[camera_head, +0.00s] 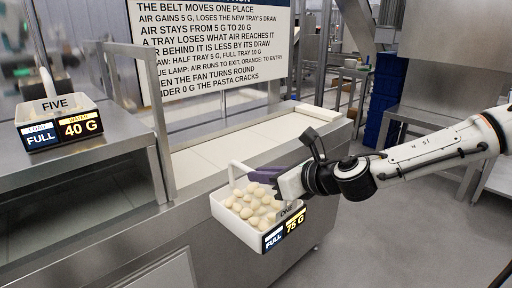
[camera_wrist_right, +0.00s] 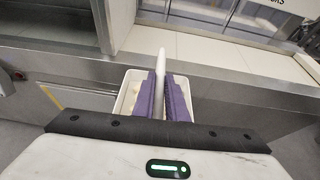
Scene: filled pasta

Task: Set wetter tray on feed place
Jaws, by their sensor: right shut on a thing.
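A white tray (camera_head: 222,209) full of pale round pasta hangs in front of the conveyor's steel side; its labels read ONE, FULL and 75 G. My right gripper (camera_head: 262,174) is shut on its handle, with purple fingers. In the right wrist view the purple fingers (camera_wrist_right: 164,98) close on the white upright handle (camera_wrist_right: 161,62), and the tray (camera_wrist_right: 131,82) shows beneath. A second tray (camera_head: 60,106), labelled FIVE, FULL and 40 G, stands on the steel surface at left. My left gripper is not in view. I cannot tell which spot is the feed place.
A pale tiled belt (camera_head: 240,145) runs behind the held tray, and its visible part is empty. A steel post (camera_head: 158,130) stands between the belt and tray FIVE. A sign (camera_head: 215,45) about air and draw stands behind. Blue crates (camera_head: 385,98) stand at the back right.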

